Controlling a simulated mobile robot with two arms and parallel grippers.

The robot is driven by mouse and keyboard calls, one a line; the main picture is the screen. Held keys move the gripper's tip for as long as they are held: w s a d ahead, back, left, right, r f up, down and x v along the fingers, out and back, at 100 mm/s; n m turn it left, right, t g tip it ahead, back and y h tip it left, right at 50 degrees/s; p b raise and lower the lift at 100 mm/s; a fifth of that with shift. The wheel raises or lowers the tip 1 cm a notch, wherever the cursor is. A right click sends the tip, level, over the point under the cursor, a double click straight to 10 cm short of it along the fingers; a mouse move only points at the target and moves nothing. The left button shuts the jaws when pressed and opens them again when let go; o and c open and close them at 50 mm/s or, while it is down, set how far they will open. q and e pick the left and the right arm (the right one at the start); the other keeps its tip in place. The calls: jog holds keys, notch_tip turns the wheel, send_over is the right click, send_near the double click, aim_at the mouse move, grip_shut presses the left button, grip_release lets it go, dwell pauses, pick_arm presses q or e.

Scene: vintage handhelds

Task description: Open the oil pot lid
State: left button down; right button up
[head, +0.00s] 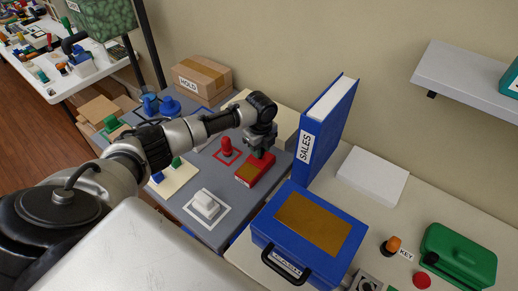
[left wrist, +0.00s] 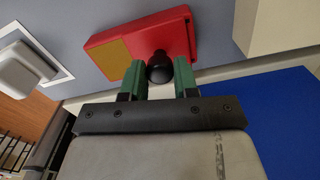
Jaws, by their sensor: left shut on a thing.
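My left gripper (head: 261,150) reaches over a red box (head: 253,177) with a tan panel, on the grey tabletop. In the left wrist view, the green fingers of the left gripper (left wrist: 160,78) are on either side of a round black knob (left wrist: 159,67) at the near side of the red box (left wrist: 170,35). The gripper is shut on this knob. In the head view the gripper hides the knob. No label names the red box as the oil pot, and I cannot tell whether a lid on it is raised. My right gripper is not in view.
A blue SALES binder (head: 325,130) stands upright close right of the gripper. A blue case (head: 310,235) with a black handle is in front. A red knob (head: 227,148) and a white switch (head: 206,204) are nearby. A HOLD carton (head: 202,78) stands behind.

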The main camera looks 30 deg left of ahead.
pick_arm(q)
jog(key=c, duration=1.3)
grip_release()
jog(key=shift+r, duration=0.15)
jog(key=o, duration=0.5)
jog(key=shift+c, duration=0.2)
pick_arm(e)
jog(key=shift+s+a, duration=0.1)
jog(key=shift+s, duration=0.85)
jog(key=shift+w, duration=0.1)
pick_arm(q)
jog(key=shift+r, duration=0.15)
notch_tip(320, 180, up, 10)
jog(key=b, duration=0.1)
jog(key=shift+r, duration=0.2)
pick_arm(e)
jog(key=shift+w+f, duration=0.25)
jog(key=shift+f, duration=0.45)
